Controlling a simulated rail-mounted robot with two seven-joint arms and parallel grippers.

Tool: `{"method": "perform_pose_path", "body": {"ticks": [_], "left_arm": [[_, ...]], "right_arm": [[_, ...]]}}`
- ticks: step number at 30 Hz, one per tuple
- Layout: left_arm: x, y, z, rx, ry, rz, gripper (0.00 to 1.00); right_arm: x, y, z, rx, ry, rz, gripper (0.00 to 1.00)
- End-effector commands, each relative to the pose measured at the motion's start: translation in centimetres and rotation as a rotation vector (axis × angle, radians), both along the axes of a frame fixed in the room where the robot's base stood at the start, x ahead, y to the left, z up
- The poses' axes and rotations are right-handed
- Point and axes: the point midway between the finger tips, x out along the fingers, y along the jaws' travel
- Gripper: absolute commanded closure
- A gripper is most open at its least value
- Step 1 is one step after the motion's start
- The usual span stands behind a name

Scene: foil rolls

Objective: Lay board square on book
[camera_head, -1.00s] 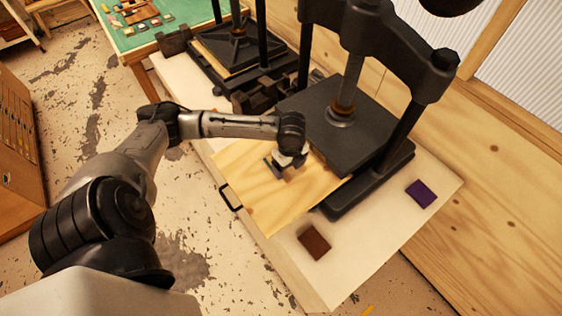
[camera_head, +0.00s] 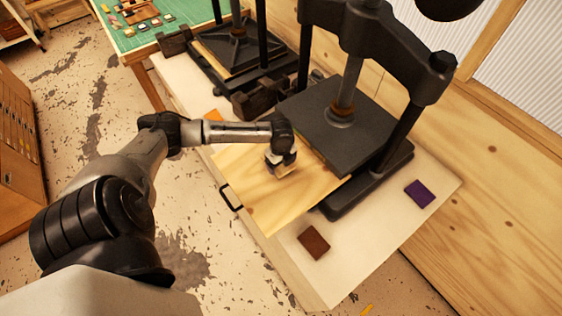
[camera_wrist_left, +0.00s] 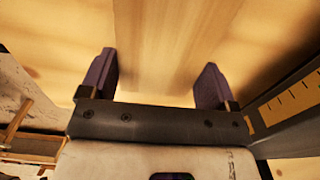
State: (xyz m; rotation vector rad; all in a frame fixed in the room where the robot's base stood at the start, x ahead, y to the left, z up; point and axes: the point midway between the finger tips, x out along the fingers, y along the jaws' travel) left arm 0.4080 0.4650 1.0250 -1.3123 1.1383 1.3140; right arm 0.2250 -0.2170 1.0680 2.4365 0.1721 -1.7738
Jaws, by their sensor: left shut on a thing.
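A pale wooden board (camera_head: 262,195) lies flat at the left of the near press, its right end close to the dark press plate. My left gripper (camera_head: 281,167) points down at the board's upper middle. In the left wrist view, its two purple-padded fingers (camera_wrist_left: 155,82) stand apart, with pale wood of the board (camera_wrist_left: 155,30) filling the space between and beyond them. It is shut on the board, though the exact contact is not clear. I cannot make out the book; the board and the press may hide it. My right gripper is out of view.
The near press (camera_head: 335,125) has dark posts and a screw close to the board's right side. A brown block (camera_head: 313,242) and a purple block (camera_head: 419,193) lie on the pale bench top (camera_head: 370,235). A second press (camera_head: 240,60) stands behind. A black handle (camera_head: 231,197) is at the bench's left edge.

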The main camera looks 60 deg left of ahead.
Motion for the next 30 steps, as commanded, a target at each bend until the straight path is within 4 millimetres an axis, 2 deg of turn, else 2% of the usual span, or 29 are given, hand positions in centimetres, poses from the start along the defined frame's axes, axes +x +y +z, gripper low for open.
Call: {"method": "perform_pose_path", "body": {"ticks": [11,12,17,25,30], "left_arm": [[0.0,0.0,-0.4,0.0,0.0,0.0,0.42],[0.0,0.0,-0.3,0.0,-0.001,-0.001,0.15],[0.0,0.0,-0.3,0.0,0.0,-0.001,0.0],[0.0,0.0,-0.1,0.0,-0.001,-0.001,0.0],[0.1,0.1,1.7,0.0,-0.003,-0.002,0.0]], "right_arm": [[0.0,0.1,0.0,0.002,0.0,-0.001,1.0],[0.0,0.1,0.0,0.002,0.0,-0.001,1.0],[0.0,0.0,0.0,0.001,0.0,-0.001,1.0],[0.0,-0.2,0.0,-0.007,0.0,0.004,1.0],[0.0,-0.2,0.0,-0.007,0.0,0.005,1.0]]}}
